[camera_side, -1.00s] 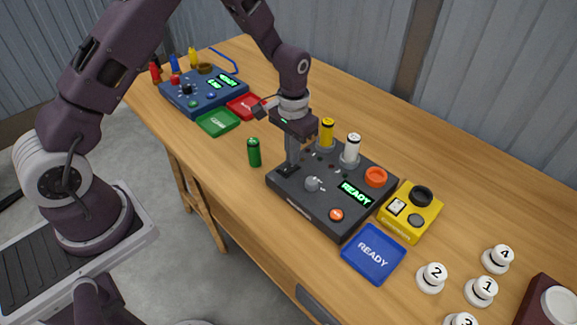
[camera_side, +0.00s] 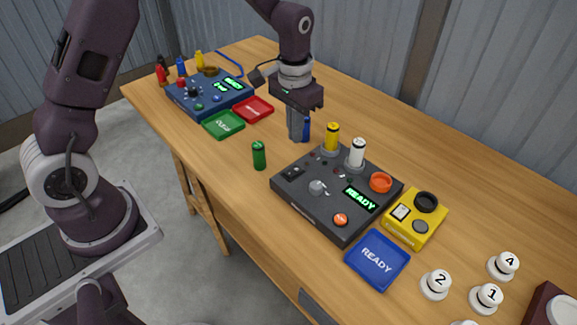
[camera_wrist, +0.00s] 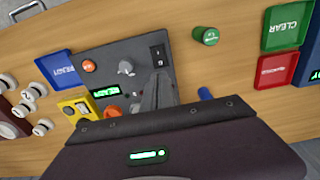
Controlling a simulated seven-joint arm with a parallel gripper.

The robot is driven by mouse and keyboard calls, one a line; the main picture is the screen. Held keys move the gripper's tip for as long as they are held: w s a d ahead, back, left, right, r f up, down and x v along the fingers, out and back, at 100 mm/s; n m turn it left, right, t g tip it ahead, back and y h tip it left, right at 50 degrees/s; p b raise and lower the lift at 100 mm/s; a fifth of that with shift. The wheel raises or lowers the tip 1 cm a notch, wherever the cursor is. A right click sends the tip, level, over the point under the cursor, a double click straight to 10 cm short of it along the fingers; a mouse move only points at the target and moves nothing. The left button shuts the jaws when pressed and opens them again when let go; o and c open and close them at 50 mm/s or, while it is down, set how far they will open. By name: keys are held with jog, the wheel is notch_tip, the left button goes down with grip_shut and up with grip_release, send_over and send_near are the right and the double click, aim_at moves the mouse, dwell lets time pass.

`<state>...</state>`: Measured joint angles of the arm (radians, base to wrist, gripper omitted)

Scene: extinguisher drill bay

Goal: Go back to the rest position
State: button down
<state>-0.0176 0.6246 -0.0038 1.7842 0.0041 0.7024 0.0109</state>
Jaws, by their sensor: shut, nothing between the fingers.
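My gripper (camera_side: 296,138) points down, shut and empty, above the table behind the dark grey panel in the side view. In the wrist view its fingers (camera_wrist: 158,92) show over the dark grey panel (camera_wrist: 135,52), close to its switch. The panel (camera_side: 325,215) has a lit READY display, a grey knob, orange buttons, and a yellow and a white cylinder standing at its back edge. A blue cylinder (camera_side: 306,129) stands right beside my gripper, partly hidden by it. A green cylinder (camera_side: 259,155) stands on the table left of the panel.
A blue panel (camera_side: 210,95) with small coloured cylinders stands far left, near green (camera_side: 223,124) and red (camera_side: 254,109) trays. A yellow box (camera_side: 414,220), a blue READY tray (camera_side: 377,260) and several numbered white knobs (camera_side: 436,284) lie to the right. The table's back right is clear.

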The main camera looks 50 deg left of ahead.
jog(key=s+r+t, duration=0.2)
jog(key=s+r, duration=0.4)
jog(key=r, duration=0.5)
jog(key=s+r+t, duration=0.1)
jog(key=s+r, duration=0.2)
jog(key=s, duration=0.7)
jog(key=s+r+t, duration=0.2)
jog(key=s+r, duration=0.2)
jog(key=s, duration=0.6)
jog(key=shift+s+d, duration=0.2)
jog(key=shift+d, duration=0.1)
